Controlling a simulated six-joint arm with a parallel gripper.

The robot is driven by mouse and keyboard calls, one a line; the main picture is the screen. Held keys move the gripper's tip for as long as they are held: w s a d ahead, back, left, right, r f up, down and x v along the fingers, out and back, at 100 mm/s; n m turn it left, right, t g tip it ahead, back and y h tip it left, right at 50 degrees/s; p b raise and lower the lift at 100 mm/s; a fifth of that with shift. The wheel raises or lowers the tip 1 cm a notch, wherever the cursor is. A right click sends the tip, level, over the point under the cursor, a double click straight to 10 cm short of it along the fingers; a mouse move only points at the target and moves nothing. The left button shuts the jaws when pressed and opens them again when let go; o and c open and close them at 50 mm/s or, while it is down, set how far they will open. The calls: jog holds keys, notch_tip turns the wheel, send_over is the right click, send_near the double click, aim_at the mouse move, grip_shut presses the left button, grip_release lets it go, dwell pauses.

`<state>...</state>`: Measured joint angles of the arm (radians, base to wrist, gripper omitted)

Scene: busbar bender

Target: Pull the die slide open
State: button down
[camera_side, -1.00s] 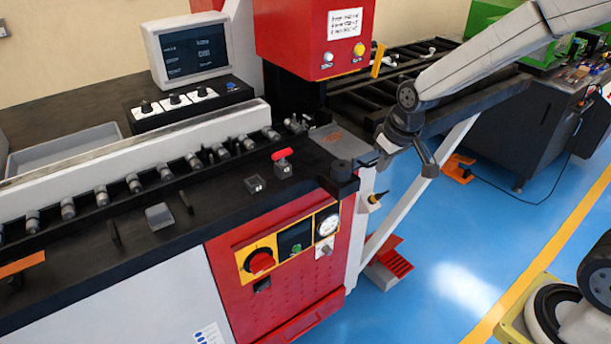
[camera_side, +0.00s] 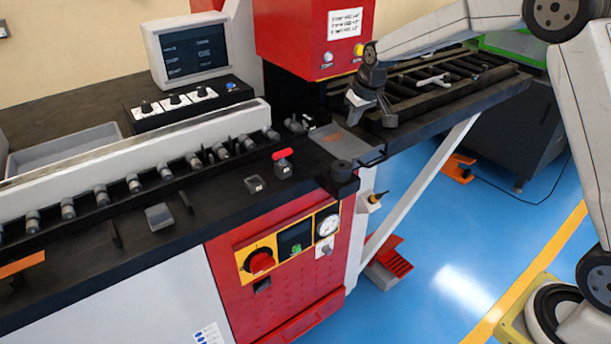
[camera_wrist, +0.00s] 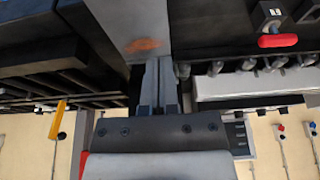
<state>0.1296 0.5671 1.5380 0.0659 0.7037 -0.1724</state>
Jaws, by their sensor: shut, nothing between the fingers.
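The die slide appears to be the flat grey plate (camera_side: 340,141) with an orange-brown mark, at the right end of the black machine bed. A thin dark bar (camera_side: 374,159), which looks like its handle, shows at its right edge. The plate also shows in the wrist view (camera_wrist: 139,35), beyond my fingertips. My gripper (camera_side: 374,112) is above and behind the plate's right side, near the roller table. In the wrist view its two fingers (camera_wrist: 157,80) lie close together, shut with nothing between them. I cannot tell whether the fingertips touch the plate.
The red press head (camera_side: 312,40) hangs close to the left of my gripper. The roller table (camera_side: 450,108) extends behind and right. Blue floor is open to the right.

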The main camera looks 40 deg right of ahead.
aim_at(339, 154)
jog(key=shift+f, duration=0.15)
jog(key=x, duration=0.9)
jog(key=shift+f, duration=0.35)
jog(key=shift+s, duration=1.85)
jog(key=shift+s, duration=0.15)
jog(key=s, duration=2.2)
jog(key=shift+w, duration=0.1)
